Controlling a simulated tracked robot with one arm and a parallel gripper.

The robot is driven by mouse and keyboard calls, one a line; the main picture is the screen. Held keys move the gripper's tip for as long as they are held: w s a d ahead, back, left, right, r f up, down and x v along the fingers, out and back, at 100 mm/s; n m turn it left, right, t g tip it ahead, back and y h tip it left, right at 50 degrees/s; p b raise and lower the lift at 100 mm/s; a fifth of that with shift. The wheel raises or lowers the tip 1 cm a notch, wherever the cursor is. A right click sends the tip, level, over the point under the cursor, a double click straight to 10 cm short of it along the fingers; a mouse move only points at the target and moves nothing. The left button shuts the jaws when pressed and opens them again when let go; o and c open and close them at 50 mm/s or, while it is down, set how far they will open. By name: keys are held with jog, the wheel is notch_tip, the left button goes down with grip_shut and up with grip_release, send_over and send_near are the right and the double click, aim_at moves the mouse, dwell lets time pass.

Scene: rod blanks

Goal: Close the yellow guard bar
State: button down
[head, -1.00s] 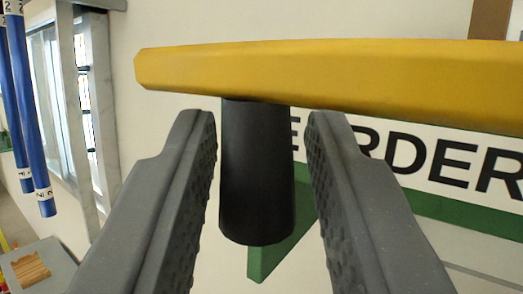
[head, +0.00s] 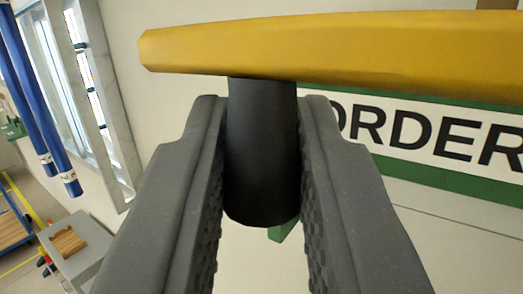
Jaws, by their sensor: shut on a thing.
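The yellow guard bar (head: 340,50) runs across the top of the head view, from its blunt left end out past the right edge. A black cylindrical handle (head: 262,150) hangs down from its underside near the left end. My gripper (head: 262,110) is shut on the black handle, with one grey jaw on each side of it. The bar's right end is out of view.
A green-edged sign (head: 430,140) reading "ORDER" is on the pale wall behind the bar. Blue rods (head: 40,110) hang at the left beside a metal-framed window (head: 85,70). A grey stand (head: 85,245) with a wooden piece is at lower left.

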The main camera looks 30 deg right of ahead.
aim_at(260, 17)
jog(key=shift+s+a+r+m+g+y+p, duration=0.1)
jog(key=shift+r+m+g+y+p, duration=0.45)
jog(key=shift+p, duration=2.3)
jog(key=shift+s+a+r+m+g+y+p, duration=0.2)
jog(key=shift+r+m+g+p, duration=0.5)
jog(key=shift+p, duration=2.1)
jog(key=g+p, duration=0.1)
jog(key=y+p, duration=0.1)
jog(key=p, duration=0.1)
jog(key=shift+d+r+m+g, duration=0.15)
jog(key=shift+d+m+g, duration=0.05)
jog(key=shift+m+g, duration=0.15)
jog(key=shift+w+r+m+g+y+p, duration=0.1)
jog(key=shift+r+m+g+y+p, duration=0.3)
jog(key=shift+g+y+p, duration=0.25)
jog(key=shift+w+d+r+m+g+y, duration=0.1)
jog(key=shift+r+m+g+y, duration=0.2)
jog(key=shift+y, duration=0.35)
jog(key=shift+d+r+m+g+y, duration=0.15)
jog(key=shift+m+g+y, duration=0.2)
jog(key=shift+y, duration=0.3)
jog(key=shift+w+d+r+m+g+y, duration=0.1)
jog(key=shift+d+r+m+g+y, duration=0.2)
jog(key=shift+g+y, duration=0.4)
jog(key=shift+w+d+r+m+g+y, duration=0.1)
jog(key=shift+r+m+g+y, duration=0.25)
jog(key=shift+y, duration=0.55)
jog(key=shift+f, duration=0.1)
